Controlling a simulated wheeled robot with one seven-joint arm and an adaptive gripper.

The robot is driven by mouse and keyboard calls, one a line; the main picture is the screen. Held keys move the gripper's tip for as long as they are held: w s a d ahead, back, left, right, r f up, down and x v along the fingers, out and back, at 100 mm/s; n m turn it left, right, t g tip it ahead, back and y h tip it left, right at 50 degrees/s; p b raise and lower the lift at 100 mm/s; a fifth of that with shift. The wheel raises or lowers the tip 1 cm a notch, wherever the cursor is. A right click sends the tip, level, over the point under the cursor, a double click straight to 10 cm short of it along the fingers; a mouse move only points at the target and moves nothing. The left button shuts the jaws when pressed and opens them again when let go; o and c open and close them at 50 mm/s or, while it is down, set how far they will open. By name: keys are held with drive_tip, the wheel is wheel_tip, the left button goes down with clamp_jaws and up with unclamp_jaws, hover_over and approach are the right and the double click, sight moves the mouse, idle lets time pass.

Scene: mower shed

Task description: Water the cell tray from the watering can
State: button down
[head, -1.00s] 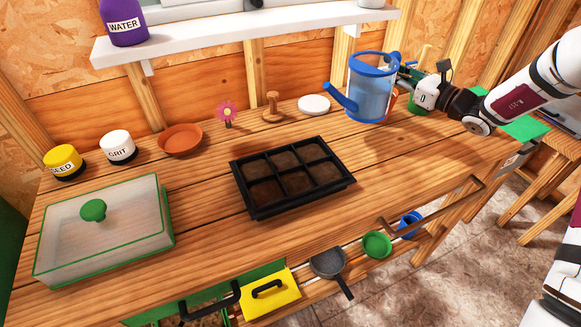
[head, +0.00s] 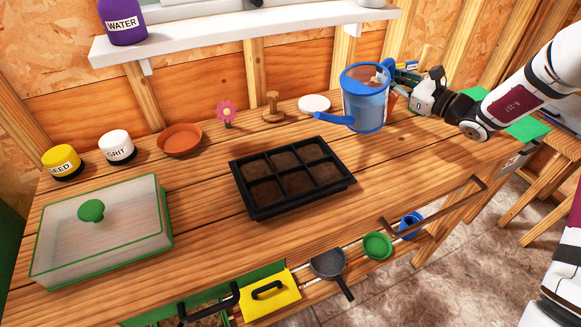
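A terracotta saucer (head: 180,140), a pink flower (head: 226,112), a wooden dibber (head: 272,108) and a white disc (head: 314,104) line the back. A clear lidded box (head: 102,233) is at left. A shelf (head: 240,33) overhangs the back. Bench between tray and front edge is clear.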

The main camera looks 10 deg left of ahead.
sight(376, 68)
drive_tip(key=shift+s+a+n, duration=0.15)
drive_tip(key=shift+a+n, duration=0.1)
drive_tip(key=shift+n, duration=0.05)
idle(0.5)
drive_tip(key=shift+s+a+n, duration=0.65)
drive_tip(key=shift+s+n, duration=0.15)
drive_tip(key=shift+n, duration=0.1)
idle(1.3)
drive_tip(key=shift+s+a+r+n+p, duration=0.55)
drive_tip(key=shift+s+r+n+p, duration=0.1)
drive_tip(key=shift+r, duration=0.15)
drive_tip(key=shift+s+a+r+n+p, duration=0.6)
drive_tip(key=shift+r+p, duration=0.1)
drive_tip(key=shift+r, duration=0.15)
drive_tip(key=shift+s+a+r+n+p, duration=0.55)
drive_tip(key=shift+s+r+p, duration=0.1)
drive_tip(key=shift+r, duration=0.15)
idle(2.6)
